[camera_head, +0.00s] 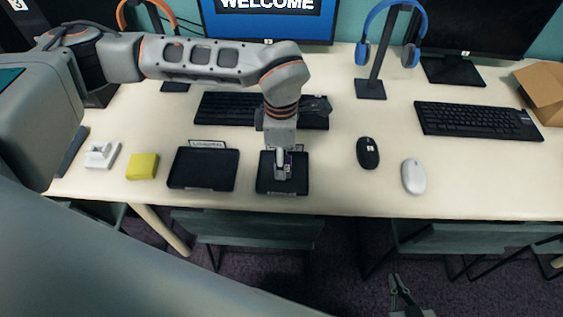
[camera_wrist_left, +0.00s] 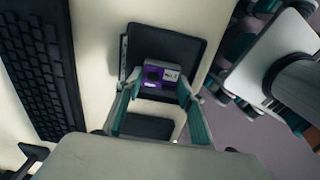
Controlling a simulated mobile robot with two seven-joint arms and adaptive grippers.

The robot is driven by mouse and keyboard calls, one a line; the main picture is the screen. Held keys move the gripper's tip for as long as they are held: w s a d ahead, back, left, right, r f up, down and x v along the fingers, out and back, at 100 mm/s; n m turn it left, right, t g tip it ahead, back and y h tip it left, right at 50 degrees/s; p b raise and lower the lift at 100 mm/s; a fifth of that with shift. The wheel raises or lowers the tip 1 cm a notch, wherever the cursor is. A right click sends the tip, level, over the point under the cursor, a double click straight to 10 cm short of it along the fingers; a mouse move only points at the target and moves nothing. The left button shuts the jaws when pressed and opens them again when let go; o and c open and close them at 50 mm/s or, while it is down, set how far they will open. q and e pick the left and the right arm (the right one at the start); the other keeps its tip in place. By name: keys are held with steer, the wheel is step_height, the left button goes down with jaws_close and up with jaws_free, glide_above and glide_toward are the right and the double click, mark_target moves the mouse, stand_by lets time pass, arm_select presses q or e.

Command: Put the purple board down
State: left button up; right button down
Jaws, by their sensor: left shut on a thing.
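The purple board (camera_wrist_left: 152,73) is small, with a pale patch and a dark patch on its face. In the left wrist view it lies between the two fingers of my left gripper (camera_wrist_left: 158,87), which is shut on it. In the head view my left gripper (camera_head: 284,173) points down over a black tray (camera_head: 298,186) and mostly hides the board. The same tray shows behind the board in the wrist view (camera_wrist_left: 186,47). I cannot tell whether the board touches the tray floor. My right gripper (camera_head: 402,296) is low at the bottom edge, away from the table; its opening is unclear.
A second black tray (camera_head: 203,168) with a label stands left of the first. A yellow block (camera_head: 142,167) and a white device (camera_head: 101,156) lie further left. A black mouse (camera_head: 368,153) and white mouse (camera_head: 413,177) lie right. A keyboard (camera_head: 225,108) is behind.

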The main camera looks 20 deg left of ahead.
arm_select(q)
steer(key=shift+f, duration=1)
steer(key=o, duration=1.1)
steer(key=shift+f, duration=0.1)
steer(key=shift+c, duration=0.2)
arm_select(e)
steer(key=shift+w, duration=0.15)
arm_select(q)
step_height(320, 180, up, 12)
steer(key=p, duration=0.1)
steer(key=shift+r, duration=0.2)
arm_select(e)
steer(key=shift+s+a+r, duration=0.2)
steer(key=shift+s+r, duration=0.05)
steer(key=shift+s, duration=0.1)
